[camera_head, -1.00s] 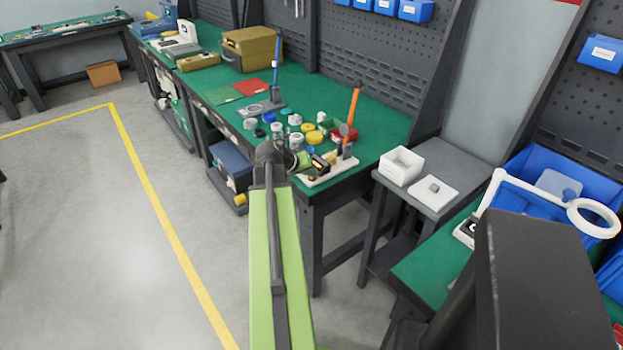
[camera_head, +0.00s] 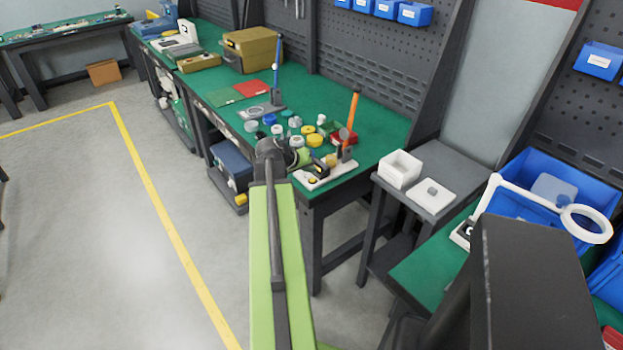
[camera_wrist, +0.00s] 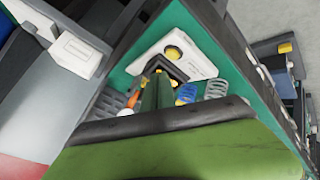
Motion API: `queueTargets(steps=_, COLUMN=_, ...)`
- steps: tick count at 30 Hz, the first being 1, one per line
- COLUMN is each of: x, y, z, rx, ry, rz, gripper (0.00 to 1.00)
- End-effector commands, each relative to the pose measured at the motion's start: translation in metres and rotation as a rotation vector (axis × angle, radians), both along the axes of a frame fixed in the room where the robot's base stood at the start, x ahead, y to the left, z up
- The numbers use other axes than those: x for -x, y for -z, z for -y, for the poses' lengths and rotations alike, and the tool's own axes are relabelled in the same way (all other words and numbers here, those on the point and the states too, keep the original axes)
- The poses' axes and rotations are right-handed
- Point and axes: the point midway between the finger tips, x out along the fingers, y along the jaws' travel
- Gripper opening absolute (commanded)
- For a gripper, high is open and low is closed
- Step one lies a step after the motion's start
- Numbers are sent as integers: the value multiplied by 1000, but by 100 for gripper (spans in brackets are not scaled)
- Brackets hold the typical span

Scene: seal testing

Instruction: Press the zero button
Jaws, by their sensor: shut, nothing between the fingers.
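A white base plate (camera_head: 322,180) lies at the near right corner of the green bench in the head view, with small black and yellow parts on it. In the wrist view the white plate (camera_wrist: 203,67) carries a round yellow part (camera_wrist: 173,52) and a dark frame. I cannot tell which part is the zero button; no label is readable. My gripper (camera_wrist: 156,78) is shut and empty, its green fingers pointing toward the plate and hiding part of it. In the head view my gripper (camera_head: 304,158) is small, beside the plate; contact cannot be told.
Several jars and caps crowd the bench left of the plate. An upright orange-handled tool (camera_head: 353,108) and a red bin (camera_head: 343,133) stand close behind. Blue and grey springs lie near the fingers in the wrist view. A white box (camera_head: 400,170) is on a side table.

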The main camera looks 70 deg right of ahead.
Motion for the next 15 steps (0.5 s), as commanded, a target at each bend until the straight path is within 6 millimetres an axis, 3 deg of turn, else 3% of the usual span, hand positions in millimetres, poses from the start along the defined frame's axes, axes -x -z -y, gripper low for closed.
queueTargets(steps=1, x=0, y=-12, z=0, rx=0, ry=0, rz=0, gripper=0)
queueTargets(steps=9, x=0, y=-37, z=0, rx=0, ry=0, rz=0, gripper=0)
queueTargets(steps=15, x=0, y=-36, z=0, rx=0, ry=0, rz=0, gripper=0)
